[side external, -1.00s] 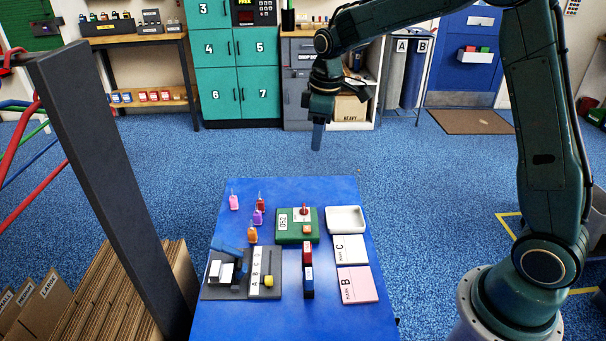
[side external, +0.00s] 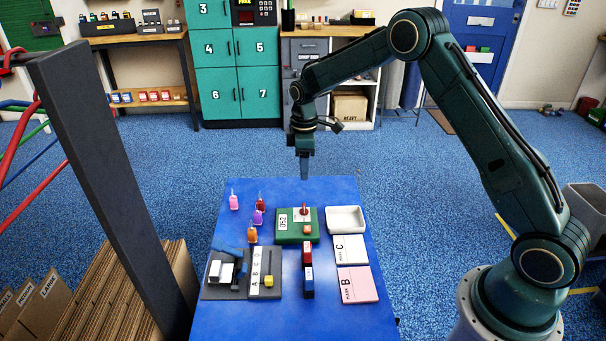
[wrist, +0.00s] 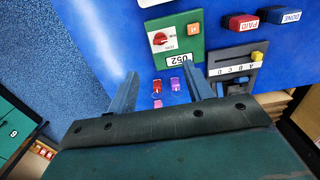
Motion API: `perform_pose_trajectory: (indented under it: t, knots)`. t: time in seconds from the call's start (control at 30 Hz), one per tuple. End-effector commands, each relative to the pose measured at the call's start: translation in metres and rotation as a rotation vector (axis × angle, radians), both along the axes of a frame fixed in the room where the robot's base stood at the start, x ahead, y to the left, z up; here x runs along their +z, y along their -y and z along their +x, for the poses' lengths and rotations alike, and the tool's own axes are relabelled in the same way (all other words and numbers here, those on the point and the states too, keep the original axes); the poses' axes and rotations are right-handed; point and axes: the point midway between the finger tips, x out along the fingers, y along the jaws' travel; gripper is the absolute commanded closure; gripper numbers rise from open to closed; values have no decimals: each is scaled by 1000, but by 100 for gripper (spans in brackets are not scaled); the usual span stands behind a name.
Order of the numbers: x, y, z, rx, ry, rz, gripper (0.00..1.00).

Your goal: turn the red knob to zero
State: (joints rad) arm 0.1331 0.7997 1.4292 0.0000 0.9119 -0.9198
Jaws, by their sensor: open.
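The red knob (side external: 304,209) sits on a white dial plate on a green box (side external: 285,238), which also carries an orange button and a "052" label. My gripper (side external: 304,178) points down over the table's far edge, above and behind the green box, touching nothing. In the wrist view my gripper (wrist: 163,84) has its two fingers wide apart and nothing between them.
Several small bottles, one of them orange (side external: 252,235), stand left of the box. A white tray (side external: 346,219) is right of it. A slider panel (side external: 258,286), red and blue stamps (side external: 308,268), and cards C (side external: 350,249) and B (side external: 357,285) lie nearer. The table's far strip is clear.

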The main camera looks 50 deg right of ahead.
Motion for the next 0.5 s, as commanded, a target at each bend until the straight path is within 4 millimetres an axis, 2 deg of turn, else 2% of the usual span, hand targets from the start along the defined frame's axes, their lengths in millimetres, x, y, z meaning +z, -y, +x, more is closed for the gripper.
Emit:
perform_pose_trajectory:
  t: [0.27,0.5]
  knots:
    - [-20,0,-1,-1,-4,1,49]
    - [-54,0,-1,-1,-5,1,49]
